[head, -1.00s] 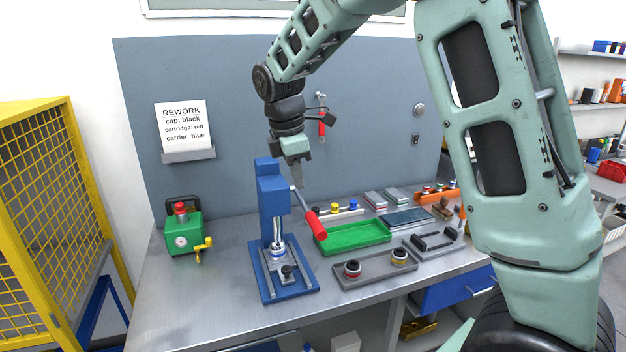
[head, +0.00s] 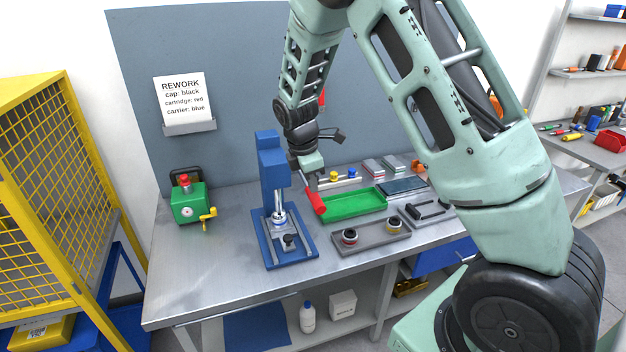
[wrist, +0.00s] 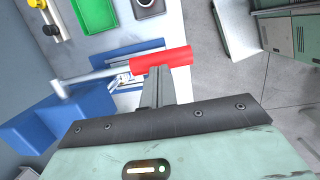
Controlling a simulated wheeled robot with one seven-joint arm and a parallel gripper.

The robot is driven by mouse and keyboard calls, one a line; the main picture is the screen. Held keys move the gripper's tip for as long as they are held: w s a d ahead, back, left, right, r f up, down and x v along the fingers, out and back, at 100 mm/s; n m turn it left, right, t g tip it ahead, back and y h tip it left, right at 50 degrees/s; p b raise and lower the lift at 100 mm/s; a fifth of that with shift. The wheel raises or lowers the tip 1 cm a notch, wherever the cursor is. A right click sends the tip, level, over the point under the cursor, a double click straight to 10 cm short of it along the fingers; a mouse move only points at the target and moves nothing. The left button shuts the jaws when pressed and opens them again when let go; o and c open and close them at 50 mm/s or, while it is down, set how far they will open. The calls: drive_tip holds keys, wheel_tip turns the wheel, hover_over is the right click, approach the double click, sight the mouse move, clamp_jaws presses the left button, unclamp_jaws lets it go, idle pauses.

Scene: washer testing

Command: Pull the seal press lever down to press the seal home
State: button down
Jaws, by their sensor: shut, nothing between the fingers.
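The blue seal press (head: 272,185) stands on the bench, its ram over a small round part (head: 279,222) too small to make out as the seal. Its lever, a grey rod with a red grip (head: 315,202), slants down to the right from the press head. In the wrist view the red grip (wrist: 178,58) lies across the fingertips. My gripper (head: 313,185) is above and beside the grip. It is shut and empty, and its fingertips (wrist: 160,70) overlap the grip's edge in view. I cannot tell whether they touch it.
A green tray (head: 355,206) lies close right of the lever, with a grey fixture holding two round parts (head: 372,236) in front. A green pump box (head: 187,203) stands left of the press. Bare bench top (head: 200,265) lies at front left.

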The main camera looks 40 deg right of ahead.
drive_tip(key=shift+x, duration=0.8)
